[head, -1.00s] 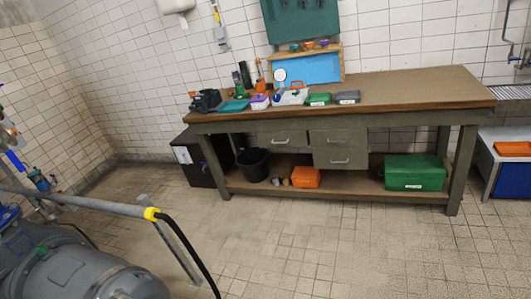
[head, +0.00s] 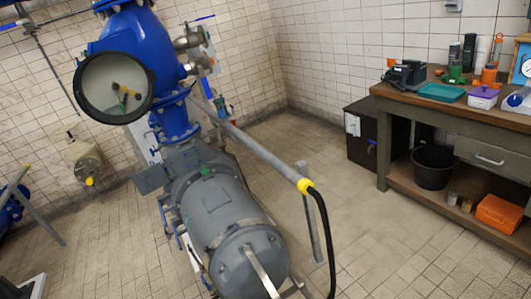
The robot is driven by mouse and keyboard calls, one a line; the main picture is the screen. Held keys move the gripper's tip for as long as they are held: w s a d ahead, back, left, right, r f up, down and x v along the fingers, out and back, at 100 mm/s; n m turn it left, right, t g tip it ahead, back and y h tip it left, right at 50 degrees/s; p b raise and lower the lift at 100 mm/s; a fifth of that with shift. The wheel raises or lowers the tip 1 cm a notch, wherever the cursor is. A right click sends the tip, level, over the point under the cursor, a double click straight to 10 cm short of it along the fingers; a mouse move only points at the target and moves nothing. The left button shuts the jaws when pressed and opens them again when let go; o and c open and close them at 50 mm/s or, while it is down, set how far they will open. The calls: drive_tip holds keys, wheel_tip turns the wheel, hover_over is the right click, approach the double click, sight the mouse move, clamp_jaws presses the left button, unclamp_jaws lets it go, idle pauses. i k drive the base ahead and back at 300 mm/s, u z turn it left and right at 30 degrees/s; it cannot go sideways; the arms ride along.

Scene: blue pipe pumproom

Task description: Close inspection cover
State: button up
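A large round black-rimmed fitting (head: 115,86) sits on the blue pipework at the upper left. Inside its rim is a pale face with small yellow, green and dark parts. I cannot tell whether this is the inspection cover or an opening that the cover belongs to. The blue pipe body (head: 165,45) rises behind it and joins a bolted flange (head: 178,130) above a grey motor-like housing (head: 225,220). My gripper is not in view.
A grey rail (head: 255,148) with a yellow end and black hose (head: 325,235) runs beside the housing. A workbench (head: 440,115) with tools stands at the right, a black cabinet (head: 375,135) beside it. A beige tank (head: 82,158) is at the left. Floor between rail and bench is clear.

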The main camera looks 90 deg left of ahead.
sight(148, 180)
drive_tip(key=u, duration=0.05)
drive_tip(key=k, duration=0.65)
drive_tip(key=u, duration=2.8)
drive_tip(key=i, duration=0.55)
drive_tip(key=u, duration=0.1)
drive_tip(key=k, duration=0.4)
drive_tip(key=u, duration=0.5)
